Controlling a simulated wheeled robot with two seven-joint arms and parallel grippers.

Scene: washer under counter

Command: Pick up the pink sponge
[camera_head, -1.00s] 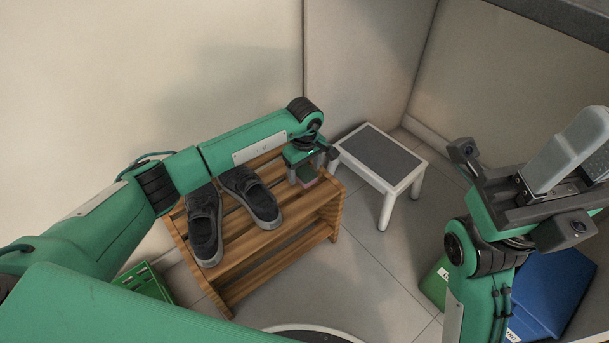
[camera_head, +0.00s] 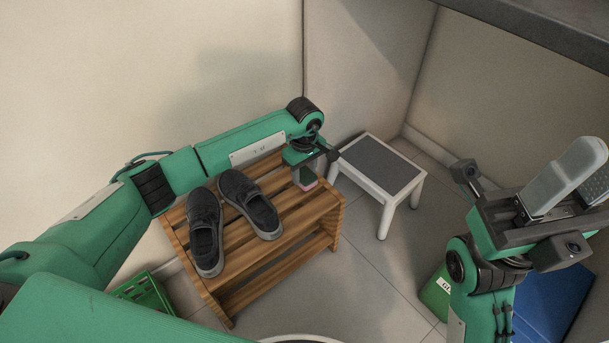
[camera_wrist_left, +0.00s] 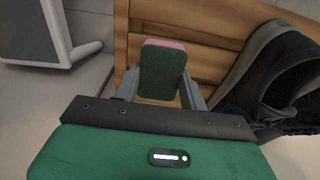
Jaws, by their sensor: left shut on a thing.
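The pink sponge (camera_wrist_left: 162,70), with a dark green face, is between the fingers of my left gripper (camera_wrist_left: 160,88) in the left wrist view. In the head view my left gripper (camera_head: 305,164) is over the right end of the wooden rack (camera_head: 290,222), with the sponge (camera_head: 307,181) below it. The gripper is shut on the sponge, which looks to be just above the top slats; the gap is hard to judge. My right gripper (camera_head: 580,180) is at the right of the head view, empty, with its fingers apart.
Dark shoes (camera_head: 206,232) stand on the rack left of the sponge. A white step stool (camera_head: 384,170) with a grey top is right of the rack. A green crate (camera_head: 145,292) is at lower left, and a blue item (camera_head: 545,300) at lower right. The wall is behind the rack.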

